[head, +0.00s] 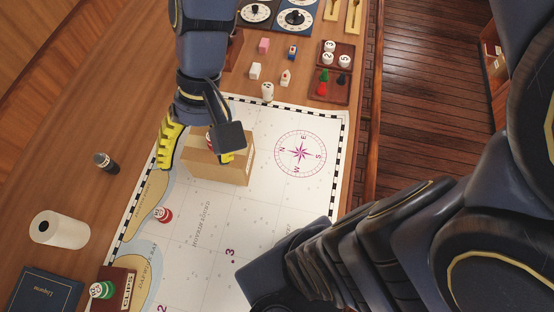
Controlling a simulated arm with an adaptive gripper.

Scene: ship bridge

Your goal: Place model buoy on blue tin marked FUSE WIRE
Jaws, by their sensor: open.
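A red-and-white model buoy (163,214) stands on the chart, below my gripper in the picture. A green-and-white buoy (102,290) sits on a dark red tin marked CLIPS (128,284) at the lower left. My gripper (200,147) is open, its yellow fingers spread above a tan box (232,168) on the chart. A small red-and-white thing (209,141) shows between the fingers, mostly hidden by the gripper; I cannot tell whether they touch it. I cannot make out a blue tin marked FUSE WIRE.
A white roll (68,231), a dark cylinder (106,163) and a dark blue book (46,290) lie left of the chart (292,192). Small pieces and brown trays (331,89) stand beyond it. The chart around the compass rose is clear. My arm covers the lower right.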

